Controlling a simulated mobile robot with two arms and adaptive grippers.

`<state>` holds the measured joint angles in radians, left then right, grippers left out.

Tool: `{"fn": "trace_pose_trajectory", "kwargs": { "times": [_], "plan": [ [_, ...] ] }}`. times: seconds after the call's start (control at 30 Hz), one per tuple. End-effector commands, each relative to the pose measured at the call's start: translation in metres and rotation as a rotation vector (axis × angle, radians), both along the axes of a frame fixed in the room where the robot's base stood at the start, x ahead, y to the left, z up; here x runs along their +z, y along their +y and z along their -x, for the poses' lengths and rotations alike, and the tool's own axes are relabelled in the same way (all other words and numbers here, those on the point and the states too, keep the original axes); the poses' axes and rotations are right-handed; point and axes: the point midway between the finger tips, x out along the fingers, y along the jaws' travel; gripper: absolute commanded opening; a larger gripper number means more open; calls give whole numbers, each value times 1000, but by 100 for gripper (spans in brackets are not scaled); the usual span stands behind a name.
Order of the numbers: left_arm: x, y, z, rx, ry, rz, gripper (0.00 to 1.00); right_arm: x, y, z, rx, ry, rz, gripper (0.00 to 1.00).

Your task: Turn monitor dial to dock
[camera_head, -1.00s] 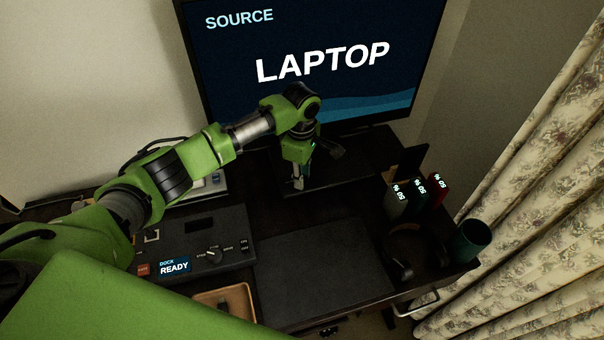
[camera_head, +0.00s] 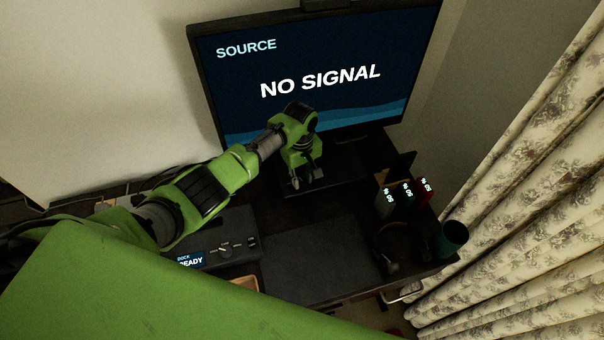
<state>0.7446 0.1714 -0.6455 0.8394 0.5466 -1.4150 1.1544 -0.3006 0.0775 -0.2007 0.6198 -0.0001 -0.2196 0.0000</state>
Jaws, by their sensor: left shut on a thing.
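The monitor (camera_head: 330,60) stands at the back and its screen reads "SOURCE" and "NO SIGNAL". My left gripper (camera_head: 304,182) points down at the monitor's base, below the lower edge of the screen. It is shut on what seems to be the monitor dial, which its fingers and wrist hide. A dock panel (camera_head: 240,262) with a small knob (camera_head: 225,248) and a display (camera_head: 191,260) that reads "DOCK READY" lies at the left, partly behind my arm. My right gripper is not in view.
A dark desk mat (camera_head: 315,268) lies bare in the middle. Three battery-like blocks with lit labels, one of them red (camera_head: 424,192), stand at the right. Headphones (camera_head: 390,262) and a dark green cup (camera_head: 453,237) are near the right edge, beside the curtain (camera_head: 520,210).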

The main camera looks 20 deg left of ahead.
Motion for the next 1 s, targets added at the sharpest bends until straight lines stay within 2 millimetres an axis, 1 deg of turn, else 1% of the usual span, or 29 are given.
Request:
{"fn": "trace_pose_trajectory", "kwargs": {
  "times": [0.2, 0.5, 0.7, 1.0],
  "plan": [
    [0, -1, 1, -201, 3, 3, 0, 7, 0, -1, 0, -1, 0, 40],
    [-1, -1, 1, -424, 2, 3, 0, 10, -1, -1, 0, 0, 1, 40],
    [-1, -1, 1, -516, 2, 3, 0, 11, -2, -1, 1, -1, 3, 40],
    [-1, 0, 1, -571, 3, 2, 0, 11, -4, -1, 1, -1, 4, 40]
  ]
}}
